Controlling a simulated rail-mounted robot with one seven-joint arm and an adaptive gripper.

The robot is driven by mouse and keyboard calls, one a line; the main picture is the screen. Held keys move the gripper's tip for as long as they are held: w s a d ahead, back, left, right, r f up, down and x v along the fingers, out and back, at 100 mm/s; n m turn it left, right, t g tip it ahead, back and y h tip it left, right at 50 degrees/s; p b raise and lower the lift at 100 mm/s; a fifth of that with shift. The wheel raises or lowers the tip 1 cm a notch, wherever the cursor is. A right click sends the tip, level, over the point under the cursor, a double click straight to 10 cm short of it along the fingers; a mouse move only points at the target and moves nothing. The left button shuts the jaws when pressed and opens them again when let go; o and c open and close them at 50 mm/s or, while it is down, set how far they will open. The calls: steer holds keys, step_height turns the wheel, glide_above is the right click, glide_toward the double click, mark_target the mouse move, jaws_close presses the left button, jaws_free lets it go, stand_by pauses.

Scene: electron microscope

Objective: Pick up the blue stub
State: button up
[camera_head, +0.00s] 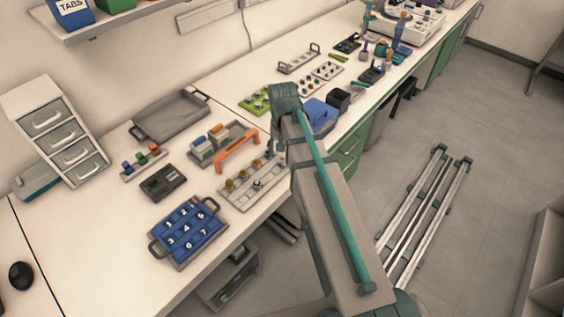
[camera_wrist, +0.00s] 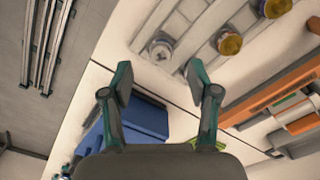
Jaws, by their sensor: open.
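My gripper (camera_wrist: 160,77) is open and empty above the bench, its two fingers apart. In the wrist view, a silver round stub (camera_wrist: 161,47) sits in a pale rack (camera_wrist: 190,20), just beyond the gap between the fingertips. Two gold-topped pieces, one (camera_wrist: 229,42) and another (camera_wrist: 275,8), stand in the same rack to its right. The rack (camera_head: 237,197) shows in the head view below and left of my gripper (camera_head: 275,148). I cannot pick out a blue stub for certain; small pieces on the trays farther back (camera_head: 322,70) are too small to tell.
A blue box (camera_head: 320,115) stands right of my arm; it also shows in the wrist view (camera_wrist: 140,118). An orange-handled carrier (camera_head: 237,149) stands behind the rack. A blue numbered tray (camera_head: 187,231) lies at front left. Bare bench (camera_head: 110,240) lies left of it.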

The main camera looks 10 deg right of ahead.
mark_target(282, 159)
steer(key=shift+f+p, duration=0.6)
steer(key=shift+f, duration=1.9)
steer(key=c, duration=1.1)
